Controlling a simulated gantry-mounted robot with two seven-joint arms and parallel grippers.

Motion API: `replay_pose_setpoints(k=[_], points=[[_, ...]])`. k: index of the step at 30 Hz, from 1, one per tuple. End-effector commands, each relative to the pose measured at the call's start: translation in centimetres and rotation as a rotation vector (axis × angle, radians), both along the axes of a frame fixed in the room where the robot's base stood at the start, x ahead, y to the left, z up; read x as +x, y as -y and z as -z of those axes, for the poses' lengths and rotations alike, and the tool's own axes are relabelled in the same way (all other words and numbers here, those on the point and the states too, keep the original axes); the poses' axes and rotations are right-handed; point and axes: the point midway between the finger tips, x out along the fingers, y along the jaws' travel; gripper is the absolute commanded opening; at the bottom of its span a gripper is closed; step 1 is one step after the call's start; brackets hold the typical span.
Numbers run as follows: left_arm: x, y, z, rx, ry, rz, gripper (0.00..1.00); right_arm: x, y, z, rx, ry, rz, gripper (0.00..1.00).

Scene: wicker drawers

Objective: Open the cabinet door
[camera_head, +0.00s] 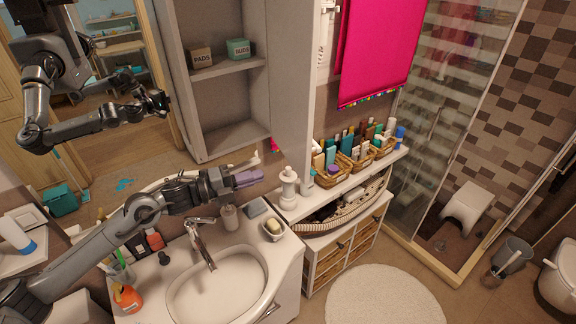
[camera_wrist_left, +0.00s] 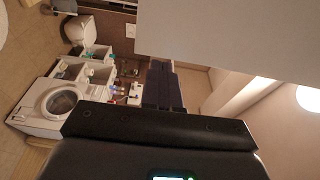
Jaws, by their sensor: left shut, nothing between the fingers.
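The grey wall cabinet (camera_head: 190,120) hangs above the sink. Its door (camera_head: 291,85) stands swung out on the right side, so the shelves inside show. A box marked PADS (camera_head: 201,58) and a teal box marked BUDS (camera_head: 238,49) stand on a shelf. My left gripper (camera_head: 248,178) is shut and empty, below the cabinet and left of the door's lower edge, apparently apart from it. In the left wrist view the shut fingers (camera_wrist_left: 162,85) show beside a large pale panel (camera_wrist_left: 230,40), probably the door. My right gripper is in neither view.
A sink (camera_head: 225,285) with a tap (camera_head: 200,245), a soap dispenser (camera_head: 229,217) and a soap dish (camera_head: 273,228) lie below my arm. A white ornament (camera_head: 288,188) stands below the door. A mirror left of the cabinet reflects my arm.

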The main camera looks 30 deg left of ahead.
Motion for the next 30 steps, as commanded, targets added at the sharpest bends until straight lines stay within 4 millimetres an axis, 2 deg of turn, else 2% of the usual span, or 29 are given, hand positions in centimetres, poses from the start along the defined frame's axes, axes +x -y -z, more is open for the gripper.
replay_pose_setpoints(k=[3, 18, 24, 30], points=[[1.4, 0.9, -0.6, -0.002, 0.006, 0.001, 0.0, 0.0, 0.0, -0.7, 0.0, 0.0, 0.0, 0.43], [7.1, 4.7, -0.4, -0.002, 0.002, 0.001, 0.0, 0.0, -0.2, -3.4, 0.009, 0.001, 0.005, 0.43], [8.1, 5.4, -0.2, -0.001, 0.003, 0.001, 0.0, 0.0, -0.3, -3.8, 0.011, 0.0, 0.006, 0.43], [8.3, 5.6, -0.1, 0.0, 0.002, 0.001, 0.0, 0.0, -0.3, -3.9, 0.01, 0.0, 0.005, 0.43]])
